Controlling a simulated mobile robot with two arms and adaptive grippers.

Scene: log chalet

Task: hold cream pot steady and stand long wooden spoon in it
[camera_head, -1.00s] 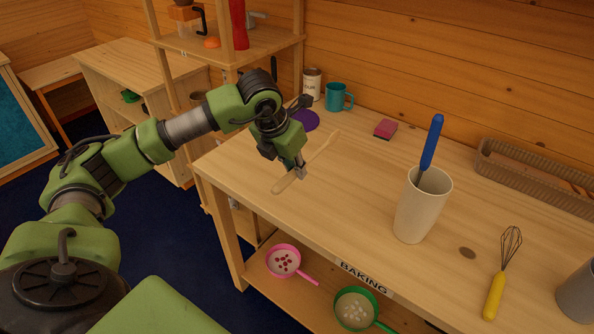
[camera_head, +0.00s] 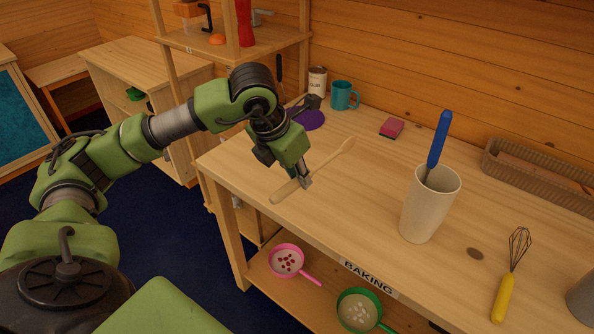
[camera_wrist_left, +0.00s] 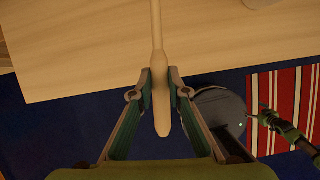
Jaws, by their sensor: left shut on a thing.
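The cream pot (camera_head: 428,208) stands upright on the table with a blue-handled tool (camera_head: 439,141) leaning in it. My left gripper (camera_head: 306,184) is shut on the long wooden spoon (camera_head: 325,167), left of the pot. The spoon lies slantwise, its small head toward the back right and its thick handle end toward the table's front edge. In the left wrist view the spoon handle (camera_wrist_left: 161,108) sits between the fingers of my left gripper (camera_wrist_left: 160,85). Whether the spoon touches the table is hard to tell.
A whisk with a yellow handle (camera_head: 503,297) lies right of the pot, near a grey cup (camera_head: 582,298). A wicker tray (camera_head: 530,176), pink sponge (camera_head: 391,128), teal mug (camera_head: 343,95) and purple disc (camera_head: 309,119) are farther back. Bare table lies between spoon and pot.

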